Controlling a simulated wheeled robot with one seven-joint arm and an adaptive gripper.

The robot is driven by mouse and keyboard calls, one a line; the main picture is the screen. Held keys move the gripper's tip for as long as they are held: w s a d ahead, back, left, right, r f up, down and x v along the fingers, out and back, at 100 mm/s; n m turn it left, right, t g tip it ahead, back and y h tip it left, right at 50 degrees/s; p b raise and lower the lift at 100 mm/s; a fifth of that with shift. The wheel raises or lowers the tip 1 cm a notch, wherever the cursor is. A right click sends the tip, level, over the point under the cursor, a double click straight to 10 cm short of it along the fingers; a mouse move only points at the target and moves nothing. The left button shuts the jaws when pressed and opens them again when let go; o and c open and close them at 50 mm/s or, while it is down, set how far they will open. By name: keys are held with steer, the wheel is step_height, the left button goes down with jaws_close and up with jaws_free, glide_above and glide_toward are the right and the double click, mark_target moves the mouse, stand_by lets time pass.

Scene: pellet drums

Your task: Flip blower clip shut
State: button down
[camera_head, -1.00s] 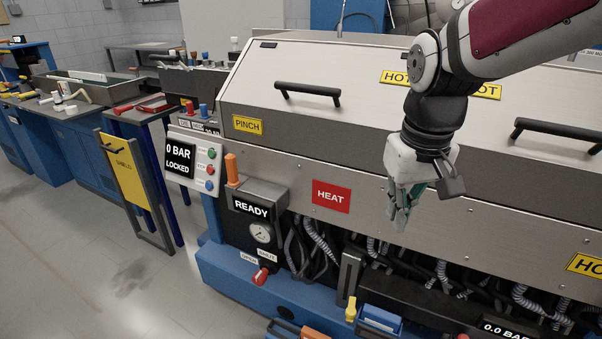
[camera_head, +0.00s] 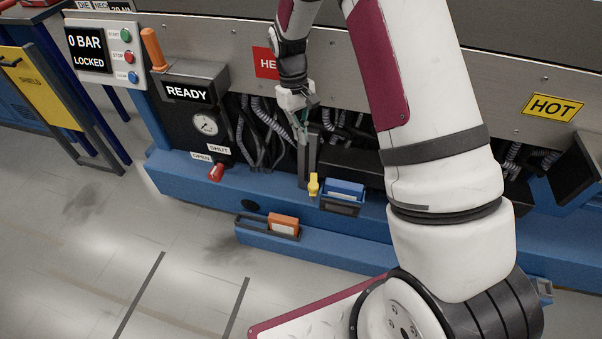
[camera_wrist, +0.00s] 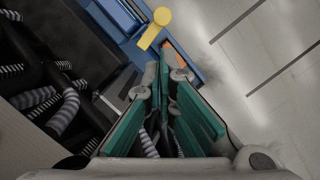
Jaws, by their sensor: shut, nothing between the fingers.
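A yellow-tipped tab (camera_head: 313,186), which may be the blower clip, sits at the foot of a grey upright bracket (camera_head: 308,158) low on the machine front. In the wrist view the yellow tab (camera_wrist: 150,35) shows a round head and a short stem, just beyond my fingertips. My gripper (camera_head: 304,136) points down near the top of the bracket, above the yellow tab. Its teal-padded fingers (camera_wrist: 163,62) are shut with nothing between them. I cannot tell whether the fingers touch the bracket.
Ribbed hoses and dark cables (camera_head: 262,130) hang close around my gripper. A blue block (camera_head: 345,190) sits right of the tab, and an orange block (camera_head: 284,225) sits in a lower tray. A red-handled valve (camera_head: 216,172) is to the left. The front floor is clear.

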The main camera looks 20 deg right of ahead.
steer(key=f, duration=0.4)
steer(key=shift+w+f, duration=0.1)
steer(key=shift+w, duration=0.25)
steer(key=shift+f+b, duration=0.1)
steer(key=shift+b, duration=0.2)
steer(key=b+x, duration=0.1)
steer(key=x, duration=0.8)
steer(key=shift+s+f+b, duration=0.25)
steer(key=shift+f+b, duration=0.1)
